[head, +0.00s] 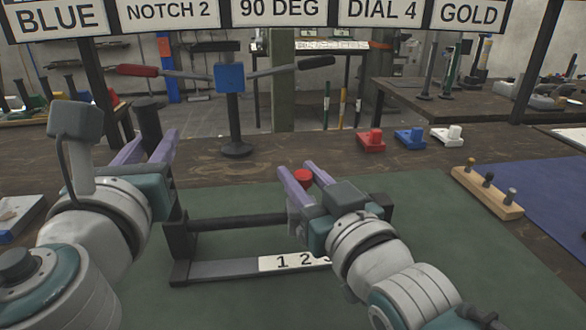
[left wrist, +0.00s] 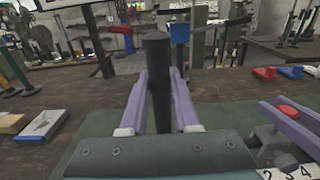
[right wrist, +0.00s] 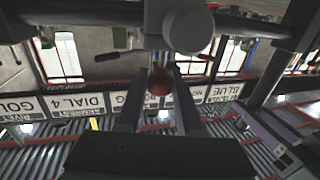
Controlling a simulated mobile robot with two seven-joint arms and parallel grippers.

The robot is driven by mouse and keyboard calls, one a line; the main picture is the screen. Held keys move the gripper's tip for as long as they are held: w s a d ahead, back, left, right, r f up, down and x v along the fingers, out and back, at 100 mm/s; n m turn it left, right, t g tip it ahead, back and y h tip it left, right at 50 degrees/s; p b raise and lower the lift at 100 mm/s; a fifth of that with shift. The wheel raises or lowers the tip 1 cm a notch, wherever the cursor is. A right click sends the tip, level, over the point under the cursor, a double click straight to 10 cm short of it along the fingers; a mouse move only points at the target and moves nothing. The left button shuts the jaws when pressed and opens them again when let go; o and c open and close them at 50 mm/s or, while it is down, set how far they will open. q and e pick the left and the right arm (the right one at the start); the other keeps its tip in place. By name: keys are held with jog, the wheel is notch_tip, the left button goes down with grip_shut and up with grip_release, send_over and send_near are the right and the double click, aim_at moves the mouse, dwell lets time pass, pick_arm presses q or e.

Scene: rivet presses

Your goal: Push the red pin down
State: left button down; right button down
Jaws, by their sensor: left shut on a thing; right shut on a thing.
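The red pin (head: 303,176) is a round red knob on a small grey block (head: 294,217) on the dark horizontal bar. My right gripper (head: 299,170) has its purple fingers on either side of the pin and is shut on it. In the right wrist view the red pin (right wrist: 160,82) sits between the fingers, below a pale block. My left gripper (head: 150,142) is shut on a black upright post (head: 147,118). The post (left wrist: 157,75) stands between its fingers in the left wrist view. How far the pin is pressed in I cannot tell.
The bar's frame carries a white number strip (head: 285,262) on a green mat (head: 240,305). Behind stand a blue-headed press (head: 229,77) and red, blue and white blocks (head: 371,140). A wooden pin rack (head: 487,192) lies at the right. Signs (head: 280,12) hang above.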

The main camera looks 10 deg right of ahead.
dwell(0.6)
jog(key=shift+f, duration=1.1)
jog(key=c, duration=0.5)
grip_release()
jog(key=shift+c, duration=0.2)
jog(key=shift+r, duration=0.1)
jog(key=v, duration=1.2)
